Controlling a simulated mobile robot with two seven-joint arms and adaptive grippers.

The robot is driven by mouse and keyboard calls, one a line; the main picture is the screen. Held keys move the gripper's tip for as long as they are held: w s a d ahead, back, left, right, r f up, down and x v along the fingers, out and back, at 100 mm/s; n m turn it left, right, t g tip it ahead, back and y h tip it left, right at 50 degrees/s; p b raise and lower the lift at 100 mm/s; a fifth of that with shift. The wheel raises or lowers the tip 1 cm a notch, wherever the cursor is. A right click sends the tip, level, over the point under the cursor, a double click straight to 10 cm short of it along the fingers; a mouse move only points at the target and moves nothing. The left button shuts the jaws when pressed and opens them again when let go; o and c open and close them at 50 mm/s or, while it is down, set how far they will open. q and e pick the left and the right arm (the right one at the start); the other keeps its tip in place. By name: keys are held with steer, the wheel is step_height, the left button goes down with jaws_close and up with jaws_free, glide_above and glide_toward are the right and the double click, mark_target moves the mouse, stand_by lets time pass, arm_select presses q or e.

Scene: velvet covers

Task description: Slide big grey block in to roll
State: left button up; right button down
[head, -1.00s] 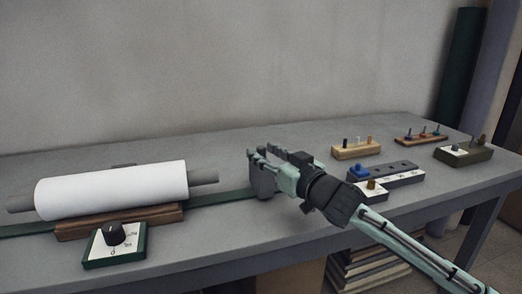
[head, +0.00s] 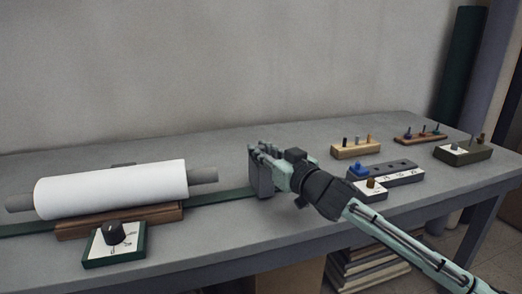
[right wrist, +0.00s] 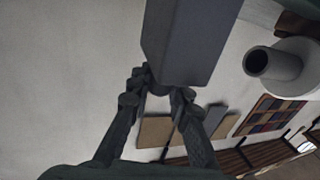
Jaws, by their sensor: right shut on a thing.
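The big grey block (head: 262,179) stands on the green strip (head: 223,196) on the table, right of the roll and apart from it. My right gripper (head: 262,153) is shut on the upper part of the block. In the right wrist view the block (right wrist: 190,40) sits between my two fingers (right wrist: 160,92). The white roll (head: 112,188) lies on a wooden cradle (head: 75,228), with a grey core end (head: 204,176) poking out toward the block. The roll's hollow end also shows in the right wrist view (right wrist: 290,65). My left gripper is not in view.
A dial box (head: 113,246) sits in front of the roll. Right of my arm stand a grey slotted block with a blue knob (head: 405,173), a pale wooden peg stand (head: 355,151), a brown peg stand (head: 420,138) and an olive box (head: 463,153). The strip between roll and block is clear.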

steer(key=shift+s+a, duration=0.1)
steer(key=shift+a, duration=0.15)
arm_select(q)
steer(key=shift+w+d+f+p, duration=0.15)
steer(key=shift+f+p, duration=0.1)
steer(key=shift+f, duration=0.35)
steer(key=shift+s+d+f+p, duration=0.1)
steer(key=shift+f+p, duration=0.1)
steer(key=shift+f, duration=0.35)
arm_select(e)
steer(key=s+a, duration=0.2)
steer(key=a, duration=0.6)
steer(key=shift+s, duration=0.35)
steer(key=c, duration=1.4)
jaws_free()
steer(key=shift+a, duration=0.1)
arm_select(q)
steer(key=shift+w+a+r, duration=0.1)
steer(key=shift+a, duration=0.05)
arm_select(e)
steer(key=shift+o, duration=0.2)
